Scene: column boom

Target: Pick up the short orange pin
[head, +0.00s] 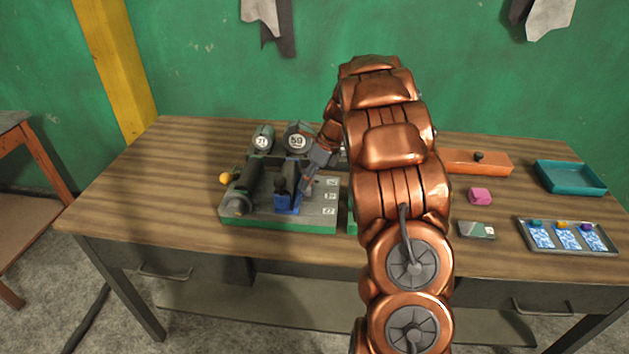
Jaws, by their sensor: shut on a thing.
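My gripper (307,181) is at the end of my copper arm, low over the right part of the green-based fixture (328,212), just right of its blue block (287,198). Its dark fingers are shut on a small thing. The thing is mostly hidden and too small to make out, so I cannot tell whether it is the short orange pin. I cannot pick out that pin for sure anywhere else in the head view.
A yellow-orange ball knob (226,178) sticks out at the fixture's left. Two dark numbered cylinders (297,137) stand behind it.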

